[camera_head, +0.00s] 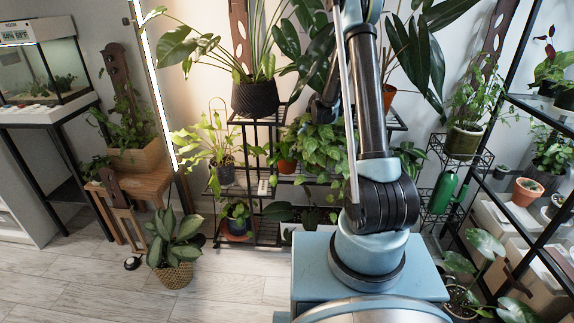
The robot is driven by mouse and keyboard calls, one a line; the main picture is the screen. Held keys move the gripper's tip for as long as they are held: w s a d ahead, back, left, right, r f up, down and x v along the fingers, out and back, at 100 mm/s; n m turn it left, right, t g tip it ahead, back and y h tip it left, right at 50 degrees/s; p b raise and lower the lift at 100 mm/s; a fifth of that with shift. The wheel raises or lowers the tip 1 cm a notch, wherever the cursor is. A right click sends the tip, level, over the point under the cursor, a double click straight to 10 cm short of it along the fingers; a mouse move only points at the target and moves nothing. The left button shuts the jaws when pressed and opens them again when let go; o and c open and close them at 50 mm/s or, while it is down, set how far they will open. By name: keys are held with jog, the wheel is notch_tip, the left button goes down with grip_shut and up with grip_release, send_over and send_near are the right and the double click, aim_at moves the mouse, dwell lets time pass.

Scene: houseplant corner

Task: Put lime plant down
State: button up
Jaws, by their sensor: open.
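A plant with bright green, heart-shaped leaves (312,143) is on the black tiered stand, just below my gripper and partly behind my arm. It may be the lime plant; I cannot tell for sure. Its pot and what it rests on are hidden by leaves. A yellow-green plant with long, wavy leaves (212,140) stands to its left in a dark pot. My gripper (320,112) is a small dark shape behind my arm, above the bright leaves. It is open; its fingertips are not clearly seen, and I cannot tell whether it touches the leaves.
The black tiered stand (262,238) holds several pots, including a dark ribbed pot (255,97) on top. A plant in a woven basket (176,274) stands on the floor at left. A green watering can (438,194) and a crowded black shelf are at right. Floor at left front is clear.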

aim_at(286, 156)
jog(key=shift+s+x, duration=0.1)
jog(key=shift+x, duration=1.75)
jog(key=shift+s+x, duration=0.15)
jog(key=shift+x, duration=1.7)
jog(key=shift+r, duration=0.1)
jog(key=c, duration=1.3)
